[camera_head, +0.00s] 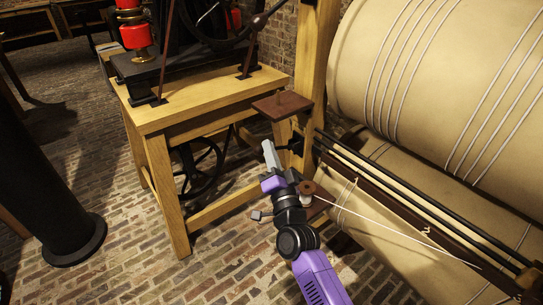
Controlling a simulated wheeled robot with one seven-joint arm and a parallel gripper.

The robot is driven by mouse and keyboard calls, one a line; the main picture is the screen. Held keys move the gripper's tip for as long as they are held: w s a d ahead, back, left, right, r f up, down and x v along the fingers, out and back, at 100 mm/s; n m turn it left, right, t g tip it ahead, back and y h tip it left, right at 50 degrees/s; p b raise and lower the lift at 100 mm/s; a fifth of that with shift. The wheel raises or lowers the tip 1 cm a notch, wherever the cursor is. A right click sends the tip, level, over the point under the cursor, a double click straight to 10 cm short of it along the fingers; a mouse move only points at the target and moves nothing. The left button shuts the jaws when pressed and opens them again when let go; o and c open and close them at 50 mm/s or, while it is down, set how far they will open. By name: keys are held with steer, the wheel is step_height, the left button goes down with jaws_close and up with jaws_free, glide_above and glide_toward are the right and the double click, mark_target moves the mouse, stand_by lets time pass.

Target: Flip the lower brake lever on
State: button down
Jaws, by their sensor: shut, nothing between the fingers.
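My purple and grey arm reaches up from the bottom of the head view. My gripper (267,149) is shut and empty. Its grey fingers point up and away, beside the wooden post's lower part. A small dark fitting (295,144) sits just right of the fingers near that post, and I cannot tell whether they touch. It may be part of the lower brake lever, but the lever is not clearly identifiable and its position cannot be read.
A wooden table (205,99) carries a black machine at the upper left. A brown plate (282,105) sits above my gripper. Large cream rollers (440,70) and dark rails (420,195) fill the right. A spool (307,188) with white cord is beside my wrist. A black column (45,150) stands left.

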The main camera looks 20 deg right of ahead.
step_height(320, 180, down, 8)
steer(key=a+n+b, duration=0.1)
steer(key=b, duration=0.7)
steer(key=shift+s+a+n+y+b, duration=0.2)
steer(key=shift+n+y+b, duration=0.1)
steer(key=shift+y+b, duration=0.1)
steer(key=shift+r, duration=0.1)
step_height(320, 180, up, 4)
steer(key=p, duration=0.3)
steer(key=s+d+f+b, duration=0.3)
steer(key=s+f+b, duration=0.1)
steer(key=s, duration=0.5)
steer(key=shift+f, duration=0.4)
